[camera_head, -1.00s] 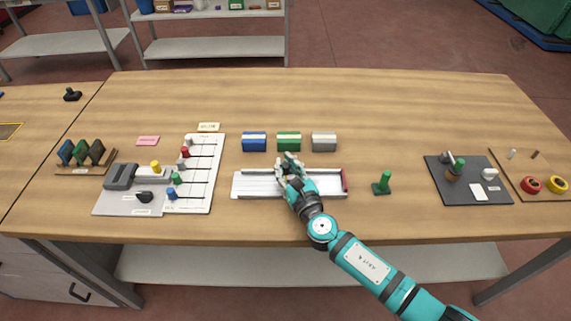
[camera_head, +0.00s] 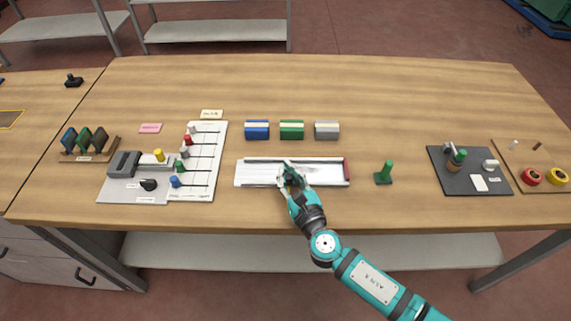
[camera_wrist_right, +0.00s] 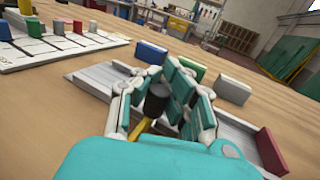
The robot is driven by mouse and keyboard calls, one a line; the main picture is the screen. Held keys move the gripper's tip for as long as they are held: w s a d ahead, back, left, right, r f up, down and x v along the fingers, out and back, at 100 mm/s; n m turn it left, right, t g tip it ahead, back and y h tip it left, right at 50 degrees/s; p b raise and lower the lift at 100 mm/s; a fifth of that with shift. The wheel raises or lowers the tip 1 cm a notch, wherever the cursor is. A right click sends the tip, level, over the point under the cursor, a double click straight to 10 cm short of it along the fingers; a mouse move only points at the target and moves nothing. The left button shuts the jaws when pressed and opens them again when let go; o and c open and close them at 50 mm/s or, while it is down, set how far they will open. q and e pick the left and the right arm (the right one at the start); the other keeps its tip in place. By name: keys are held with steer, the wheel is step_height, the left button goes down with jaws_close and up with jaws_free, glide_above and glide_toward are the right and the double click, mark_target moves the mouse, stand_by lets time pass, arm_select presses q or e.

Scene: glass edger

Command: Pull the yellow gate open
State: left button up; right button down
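In the wrist view a black knob (camera_wrist_right: 157,97) with a yellow piece (camera_wrist_right: 139,128) below it stands between the fingers of my right gripper (camera_wrist_right: 168,95). The yellow piece may be the gate; most of it is hidden. The fingers are around the knob, but I cannot tell whether they press on it. In the head view my right gripper (camera_head: 290,176) is low over the middle of a long white track (camera_head: 255,173) and hides the knob. The track has a dark red end block (camera_head: 346,170) at right. My left gripper is not in view.
Blue (camera_head: 257,130), green (camera_head: 291,130) and grey (camera_head: 327,130) blocks stand behind the track. The table behind the blocks is clear.

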steer(key=c, duration=1.8)
jaws_free()
steer(key=shift+s+d+f, duration=0.2)
steer(key=shift+s+f, duration=0.05)
steer(key=shift+f, duration=0.05)
steer(key=o, duration=0.4)
steer(key=shift+s+d+r, duration=0.2)
steer(key=shift+s+d, duration=0.05)
steer(key=shift+o, duration=1.1)
steer(key=shift+w+a, duration=0.1)
steer(key=shift+a, duration=0.1)
steer(key=v, duration=1.2)
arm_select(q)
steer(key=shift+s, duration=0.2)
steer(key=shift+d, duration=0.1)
